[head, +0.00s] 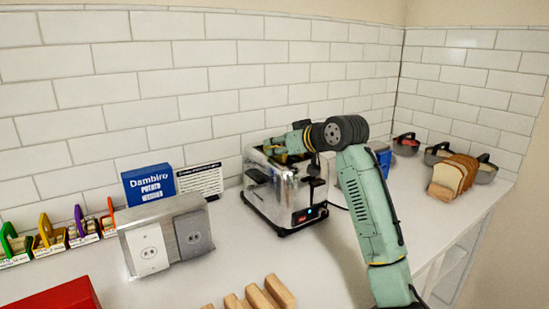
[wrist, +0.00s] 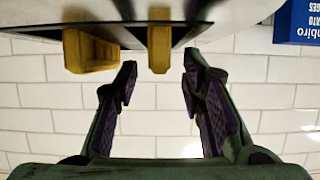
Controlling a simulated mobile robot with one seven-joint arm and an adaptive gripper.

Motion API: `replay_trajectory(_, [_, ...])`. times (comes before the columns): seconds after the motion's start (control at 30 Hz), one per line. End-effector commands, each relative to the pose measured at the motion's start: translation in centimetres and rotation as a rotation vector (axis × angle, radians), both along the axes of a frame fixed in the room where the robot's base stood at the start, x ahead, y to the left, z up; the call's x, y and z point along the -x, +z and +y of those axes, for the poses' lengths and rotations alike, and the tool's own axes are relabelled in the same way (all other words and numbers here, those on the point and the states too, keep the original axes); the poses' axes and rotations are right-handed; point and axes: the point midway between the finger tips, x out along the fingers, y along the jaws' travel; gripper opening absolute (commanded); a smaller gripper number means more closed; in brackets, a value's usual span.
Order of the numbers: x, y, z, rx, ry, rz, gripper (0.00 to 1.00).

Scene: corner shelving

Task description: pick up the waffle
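The metal toaster (head: 290,198) stands on the counter against the tiled wall. In the wrist view, a yellow piece that looks like the waffle (wrist: 158,48) sticks out of the toaster's dark slotted top, edge-on. A second, wider yellow piece (wrist: 92,50) sticks out to its left; I cannot tell for sure which is the waffle. My gripper (wrist: 159,74) is open and empty, its purple-padded fingertips either side of the edge-on piece's line, just short of it. In the head view my gripper (head: 284,146) is above the toaster, and my wrist partly hides the slots.
A blue box (head: 148,184) and a metal outlet box (head: 165,240) stand left of the toaster. Bread slices (head: 450,176) and dark bowls (head: 437,153) are at the right. Wooden blocks (head: 258,296) lie at the front. Counter in front of the toaster is clear.

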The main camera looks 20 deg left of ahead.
Motion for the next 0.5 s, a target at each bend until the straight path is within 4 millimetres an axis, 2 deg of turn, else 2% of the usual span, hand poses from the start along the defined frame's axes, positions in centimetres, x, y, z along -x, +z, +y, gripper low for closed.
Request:
replay_trajectory(0.27, [-0.26,-0.21,0.27,-0.001,-0.001,-0.001,0.37])
replay_trajectory(0.5, [-0.24,-0.18,0.26,-0.001,-0.001,-0.001,0.21])
